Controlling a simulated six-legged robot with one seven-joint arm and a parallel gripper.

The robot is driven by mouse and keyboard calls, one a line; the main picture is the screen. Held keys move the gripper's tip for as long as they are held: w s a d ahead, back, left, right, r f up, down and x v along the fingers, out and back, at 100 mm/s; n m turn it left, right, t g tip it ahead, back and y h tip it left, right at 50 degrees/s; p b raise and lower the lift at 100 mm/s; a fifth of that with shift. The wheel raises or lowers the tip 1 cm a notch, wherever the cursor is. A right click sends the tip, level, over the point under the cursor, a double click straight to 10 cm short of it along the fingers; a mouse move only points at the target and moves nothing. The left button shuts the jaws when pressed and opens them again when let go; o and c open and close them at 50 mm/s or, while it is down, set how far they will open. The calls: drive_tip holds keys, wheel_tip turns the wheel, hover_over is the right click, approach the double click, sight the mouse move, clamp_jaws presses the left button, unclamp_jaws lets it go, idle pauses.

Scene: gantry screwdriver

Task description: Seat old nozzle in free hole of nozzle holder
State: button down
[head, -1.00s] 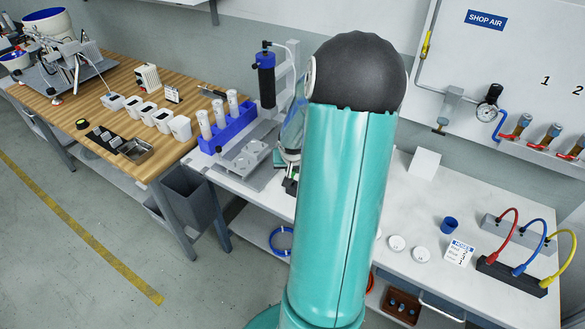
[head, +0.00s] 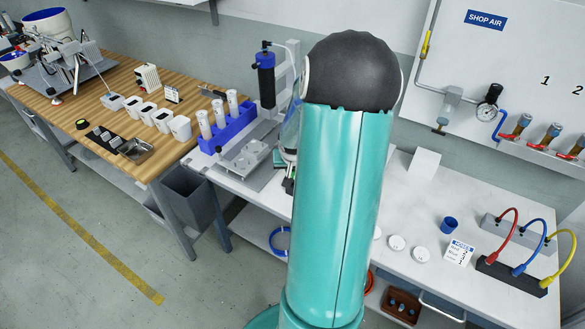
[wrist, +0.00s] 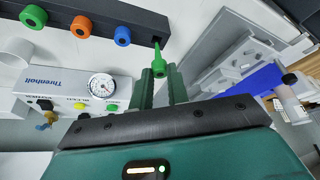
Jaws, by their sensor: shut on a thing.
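In the wrist view my gripper (wrist: 160,88) is shut on a green nozzle (wrist: 158,66), which stands between the two green fingers with its thin tip pointing up the picture. The nozzle holder (wrist: 92,12) is a dark bar across the upper left. A green, an orange and a blue round nozzle sit in it in a row. The free hole (wrist: 157,39) is near the bar's right end, and the nozzle's tip is right at it. I cannot tell whether the tip is inside or just short of it. In the head view my arm hides the gripper and holder.
In the head view a blue rack (head: 228,132) stands left of my arm; the white bench (head: 410,190) is partly clear at right.

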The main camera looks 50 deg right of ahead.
sight(292, 176)
drive_tip(key=shift+f, duration=1.7)
drive_tip(key=shift+f, duration=0.35)
drive_tip(key=shift+f, duration=0.15)
drive_tip(key=c, duration=1.3)
unclamp_jaws()
drive_tip(key=shift+v, duration=6.95)
